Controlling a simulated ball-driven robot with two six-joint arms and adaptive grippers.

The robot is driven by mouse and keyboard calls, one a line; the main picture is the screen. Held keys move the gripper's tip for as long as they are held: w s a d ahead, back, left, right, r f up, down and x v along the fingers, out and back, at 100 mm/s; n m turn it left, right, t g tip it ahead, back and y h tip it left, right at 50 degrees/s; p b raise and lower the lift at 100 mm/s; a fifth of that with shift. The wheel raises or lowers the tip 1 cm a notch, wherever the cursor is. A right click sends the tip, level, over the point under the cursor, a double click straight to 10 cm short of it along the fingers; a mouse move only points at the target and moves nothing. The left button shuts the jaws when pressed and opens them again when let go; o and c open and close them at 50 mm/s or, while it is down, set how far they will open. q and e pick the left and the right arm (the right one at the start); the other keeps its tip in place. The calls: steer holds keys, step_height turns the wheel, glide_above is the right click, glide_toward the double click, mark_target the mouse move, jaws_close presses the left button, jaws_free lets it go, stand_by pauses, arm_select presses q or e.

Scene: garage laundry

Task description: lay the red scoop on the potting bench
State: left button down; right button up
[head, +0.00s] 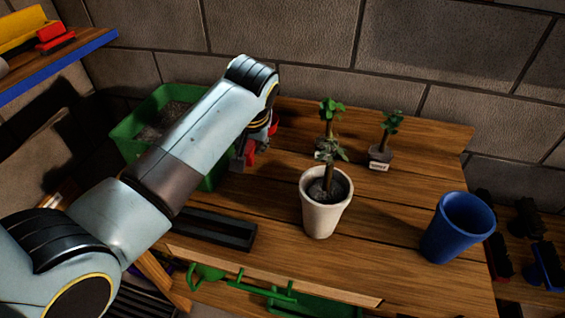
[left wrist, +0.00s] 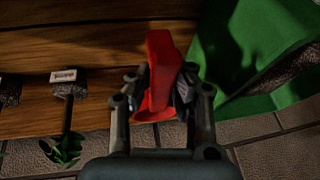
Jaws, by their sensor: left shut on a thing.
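My left gripper (left wrist: 160,95) is shut on the red scoop (left wrist: 160,65), which stands out between the fingers in the left wrist view. In the head view a bit of the red scoop (head: 250,154) shows below my left wrist, and the arm hides most of the gripper. The scoop is over the wooden potting bench (head: 265,200), just right of the green bin. I cannot tell whether it touches the bench top. My right gripper is not in view.
A green bin (head: 135,130) with soil stands at the left. A white pot (head: 322,219) with a plant, two seedlings (head: 380,153) and a blue pot (head: 452,235) stand on the bench. A black tray (head: 215,228) lies at the front. Bare wood shows between them.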

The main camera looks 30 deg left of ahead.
arm_select(q)
glide_above(255, 177)
steer(key=s+d, duration=0.1)
step_height(255, 177, down, 4)
steer(key=shift+f, duration=0.15)
step_height(255, 177, down, 4)
steer(key=shift+f+b, duration=0.1)
steer(key=shift+b, duration=0.25)
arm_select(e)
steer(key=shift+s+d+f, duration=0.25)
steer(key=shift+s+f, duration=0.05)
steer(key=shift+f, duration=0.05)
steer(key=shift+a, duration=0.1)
arm_select(q)
steer(key=shift+f, duration=0.1)
steer(key=c, duration=1.3)
jaws_free()
steer(key=shift+o, duration=0.2)
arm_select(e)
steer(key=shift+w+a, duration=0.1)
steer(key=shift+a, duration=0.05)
